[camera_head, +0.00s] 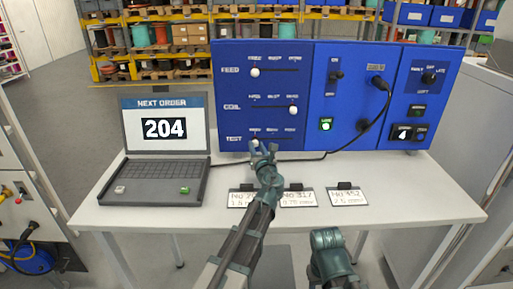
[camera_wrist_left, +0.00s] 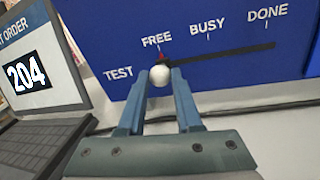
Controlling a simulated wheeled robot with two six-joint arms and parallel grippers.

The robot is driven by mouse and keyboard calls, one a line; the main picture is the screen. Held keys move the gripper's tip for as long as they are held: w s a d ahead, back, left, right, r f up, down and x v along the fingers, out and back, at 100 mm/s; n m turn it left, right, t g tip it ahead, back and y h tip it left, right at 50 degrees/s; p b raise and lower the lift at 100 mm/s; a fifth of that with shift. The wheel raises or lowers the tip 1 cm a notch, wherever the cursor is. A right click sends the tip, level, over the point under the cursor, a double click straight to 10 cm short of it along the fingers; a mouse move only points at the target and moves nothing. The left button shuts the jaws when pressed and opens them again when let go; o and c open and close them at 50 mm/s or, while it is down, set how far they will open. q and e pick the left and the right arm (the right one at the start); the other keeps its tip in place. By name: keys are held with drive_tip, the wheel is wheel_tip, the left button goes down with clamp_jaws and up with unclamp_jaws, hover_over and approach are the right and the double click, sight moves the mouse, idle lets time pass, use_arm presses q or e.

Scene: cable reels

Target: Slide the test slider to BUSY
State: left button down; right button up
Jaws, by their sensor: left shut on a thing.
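The white round test slider knob (camera_wrist_left: 159,76) sits at the left end of its dark slot, under the word FREE, in the left wrist view. The BUSY label (camera_wrist_left: 207,27) is above the middle of the slot and DONE is at the right. My left gripper (camera_wrist_left: 160,82) is shut on the knob, one finger on each side. In the head view the left gripper (camera_head: 263,149) is at the TEST row, low on the blue panel (camera_head: 228,108), and partly hides the knob. Part of my right arm shows at the bottom; its fingers are not seen.
A laptop (camera_head: 158,150) showing 204 stands on the white table (camera_head: 415,190) at the left. A black cable (camera_head: 315,157) runs from the laptop's side to a plug on the panel. Several label cards (camera_head: 347,197) lie in front. The FEED knob (camera_head: 255,72) and COIL knob (camera_head: 292,110) are above.

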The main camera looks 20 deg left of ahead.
idle(0.7)
use_arm(q)
drive_tip(key=d, duration=0.2)
drive_tip(key=w+d, duration=0.1)
drive_tip(key=d, duration=0.1)
drive_tip(key=w+d, duration=0.1)
drive_tip(key=d, duration=0.1)
drive_tip(key=shift+d, duration=0.15)
drive_tip(key=shift+s, duration=0.1)
drive_tip(key=c, duration=0.6)
unclamp_jaws()
drive_tip(key=shift+s, duration=0.1)
